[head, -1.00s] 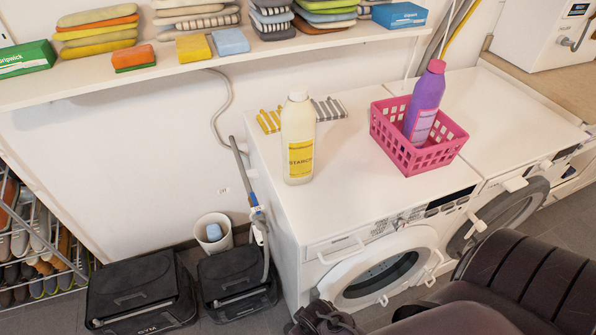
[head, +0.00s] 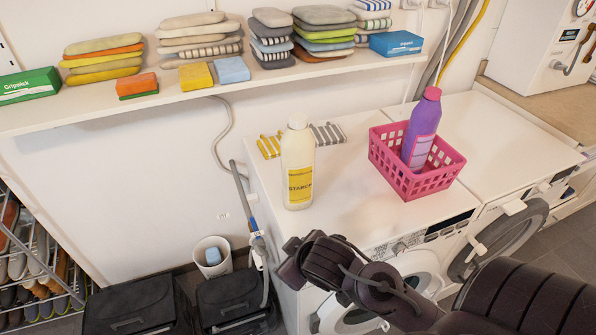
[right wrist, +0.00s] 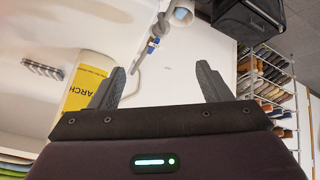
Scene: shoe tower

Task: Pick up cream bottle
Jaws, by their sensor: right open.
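The cream bottle (head: 298,165), with a white cap and a yellow label, stands upright on the left washing machine's top. My right gripper (right wrist: 160,78) is open with nothing between its fingers. In the head view, it is in front of the bottle, near the machine's front left edge. In the right wrist view, the bottle's yellow label (right wrist: 88,88) shows upside down behind the left finger, outside the gap; the bottle is partly hidden. My left gripper is not in view.
A pink basket (head: 412,180) with a purple bottle (head: 421,130) stands to the right. Folded striped cloths (head: 327,134) lie behind the cream bottle. A loaded shelf (head: 215,86) runs above.

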